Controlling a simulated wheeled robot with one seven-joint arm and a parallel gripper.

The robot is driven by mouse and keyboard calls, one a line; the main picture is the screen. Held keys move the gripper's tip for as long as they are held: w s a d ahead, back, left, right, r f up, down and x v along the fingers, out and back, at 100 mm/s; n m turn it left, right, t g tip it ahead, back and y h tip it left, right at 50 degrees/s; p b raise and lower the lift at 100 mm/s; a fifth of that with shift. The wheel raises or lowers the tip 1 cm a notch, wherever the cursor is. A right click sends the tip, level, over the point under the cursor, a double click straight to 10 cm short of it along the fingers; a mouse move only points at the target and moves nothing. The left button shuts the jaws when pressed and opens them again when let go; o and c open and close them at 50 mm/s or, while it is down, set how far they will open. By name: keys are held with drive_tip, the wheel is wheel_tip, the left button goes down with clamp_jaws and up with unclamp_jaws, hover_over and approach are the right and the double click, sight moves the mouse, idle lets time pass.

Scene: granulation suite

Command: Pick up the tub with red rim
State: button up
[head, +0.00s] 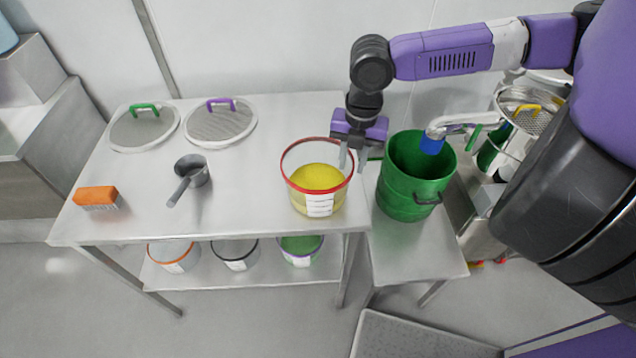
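The tub with red rim (317,206) stands upright near the right end of the table. It is clear-walled, holds yellow material and carries a white label on its front. My gripper (352,162) points down at the tub's right rear rim. Its two fingers are spread apart, one near or over the rim and the other to the right of it. I cannot tell whether a finger touches the rim or reaches inside the tub. The tub rests on the table.
A green bucket (407,201) stands close on the right on a lower stand. The metal table (250,170) also holds a scoop (193,172), an orange brush (97,196) and two mesh lids (220,124). Several tubs (235,254) sit on the shelf below. The table's middle is clear.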

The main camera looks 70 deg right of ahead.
drive_tip(key=f, duration=0.3)
drive_tip(key=f+p, duration=0.1)
drive_tip(key=f, duration=0.3)
drive_tip(key=shift+w+a+f, duration=0.2)
drive_tip(key=shift+f, duration=0.05)
drive_tip(key=shift+c, duration=0.5)
clamp_jaws()
drive_tip(key=shift+r, duration=0.1)
idle(0.5)
